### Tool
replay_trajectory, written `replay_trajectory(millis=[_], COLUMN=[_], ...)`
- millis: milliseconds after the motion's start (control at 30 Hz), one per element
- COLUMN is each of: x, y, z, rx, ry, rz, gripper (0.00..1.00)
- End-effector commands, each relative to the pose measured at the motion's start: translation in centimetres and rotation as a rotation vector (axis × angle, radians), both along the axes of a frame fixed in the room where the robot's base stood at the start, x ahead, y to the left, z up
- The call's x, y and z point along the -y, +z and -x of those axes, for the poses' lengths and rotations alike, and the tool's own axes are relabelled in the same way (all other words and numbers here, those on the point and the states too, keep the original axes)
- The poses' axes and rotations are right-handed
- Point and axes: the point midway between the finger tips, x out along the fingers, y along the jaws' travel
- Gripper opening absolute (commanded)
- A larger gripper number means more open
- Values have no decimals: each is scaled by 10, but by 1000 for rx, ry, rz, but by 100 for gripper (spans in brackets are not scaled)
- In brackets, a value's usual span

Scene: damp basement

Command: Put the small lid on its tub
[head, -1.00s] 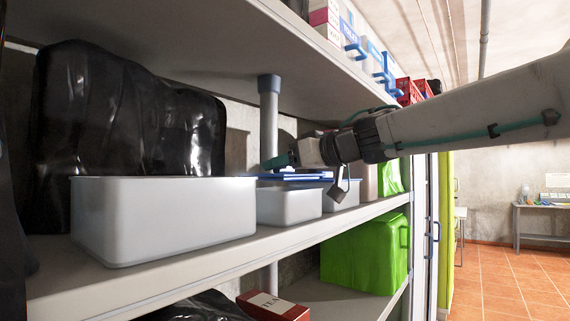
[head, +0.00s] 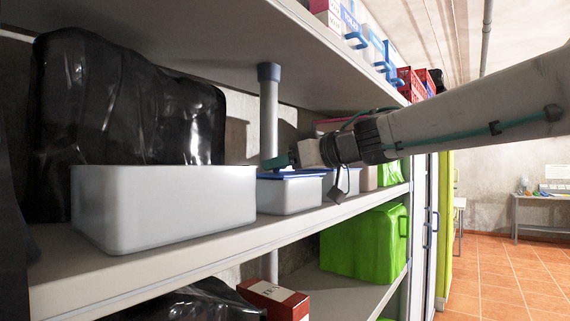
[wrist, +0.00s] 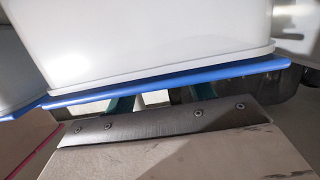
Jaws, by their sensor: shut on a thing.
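A flat blue lid (head: 290,175) lies level over the top of a pale grey tub (head: 290,196) on the middle shelf. My gripper (head: 279,162) is shut on the lid, above the tub. In the wrist view the lid's blue edge (wrist: 170,78) runs close along the rim of the white tub (wrist: 150,38), with no clear gap. The teal fingers of my gripper (wrist: 155,98) are at that edge, partly hidden by it. Whether the lid is fully seated cannot be told.
A large open tub (head: 165,210) stands left, before a black bag (head: 120,105). A smaller tub (head: 345,184) stands close on the right, with blue at its top. A shelf post (head: 269,115) stands behind my gripper, and the upper shelf (head: 200,35) hangs overhead.

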Motion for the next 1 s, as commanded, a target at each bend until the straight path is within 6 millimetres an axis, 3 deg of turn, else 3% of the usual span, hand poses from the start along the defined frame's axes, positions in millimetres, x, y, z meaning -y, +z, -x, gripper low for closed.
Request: replay_trajectory(millis=[467, 500, 567, 867, 1000], x=[0, 0, 0, 1, 12], y=[-5, -5, -5, -4, -1], z=[0, 0, 0, 1, 10], rx=[-1, -1, -1, 0, 1], ry=[0, 0, 0, 0, -2], rz=[-1, -1, -1, 0, -1], gripper=[32, 62, 79, 79, 79])
